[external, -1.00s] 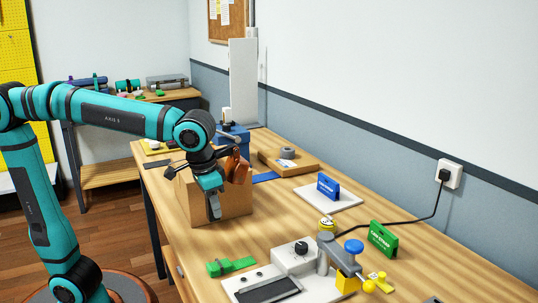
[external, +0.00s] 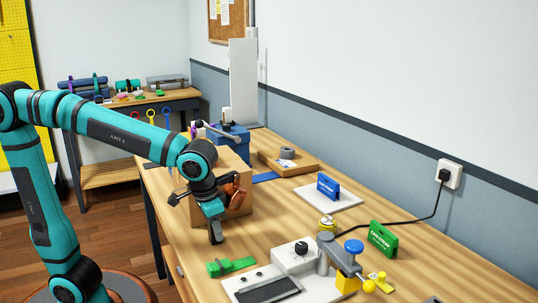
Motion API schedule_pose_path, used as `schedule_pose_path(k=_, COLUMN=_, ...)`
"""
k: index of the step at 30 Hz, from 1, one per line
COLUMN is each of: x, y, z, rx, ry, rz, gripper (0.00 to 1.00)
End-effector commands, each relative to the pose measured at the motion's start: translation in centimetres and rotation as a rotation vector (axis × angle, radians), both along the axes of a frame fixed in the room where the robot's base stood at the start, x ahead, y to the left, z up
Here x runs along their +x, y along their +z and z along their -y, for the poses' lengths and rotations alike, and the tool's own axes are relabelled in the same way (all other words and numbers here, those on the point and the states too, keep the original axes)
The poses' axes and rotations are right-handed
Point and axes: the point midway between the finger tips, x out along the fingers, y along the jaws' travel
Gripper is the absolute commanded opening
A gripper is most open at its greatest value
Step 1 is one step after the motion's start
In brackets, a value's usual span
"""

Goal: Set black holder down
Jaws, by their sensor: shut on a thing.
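My gripper (external: 212,213) points down over the left part of the workbench, in front of the cardboard box. It is shut on a narrow dark piece (external: 216,234) that hangs below it and looks like the black holder. The holder is seen nearly edge-on, and its upper part is hidden by the gripper. I cannot tell whether its lower end touches the bench. An orange-brown part (external: 234,190) sits beside the gripper, against the view of the box.
The cardboard box (external: 240,208) stands just behind my gripper. A green clamp-like piece (external: 232,266) and a grey-white machine (external: 290,262) are nearer. A blue holder (external: 328,187) stands on a white mat (external: 345,202); a green holder (external: 383,238) stands right. Bare wood lies right of the gripper.

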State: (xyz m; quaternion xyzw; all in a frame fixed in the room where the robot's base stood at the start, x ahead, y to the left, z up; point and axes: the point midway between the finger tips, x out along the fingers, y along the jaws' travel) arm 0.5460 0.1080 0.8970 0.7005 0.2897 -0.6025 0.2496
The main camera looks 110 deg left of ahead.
Motion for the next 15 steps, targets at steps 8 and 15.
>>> schedule_pose_path(k=8, x=-0.01, y=-0.15, z=0.01, rx=0.000, ry=0.000, rz=0.000, gripper=0.49)
schedule_pose_path(k=15, x=0.01, y=0.07, z=-0.01, rx=0.000, ry=0.000, rz=0.000, gripper=0.49)
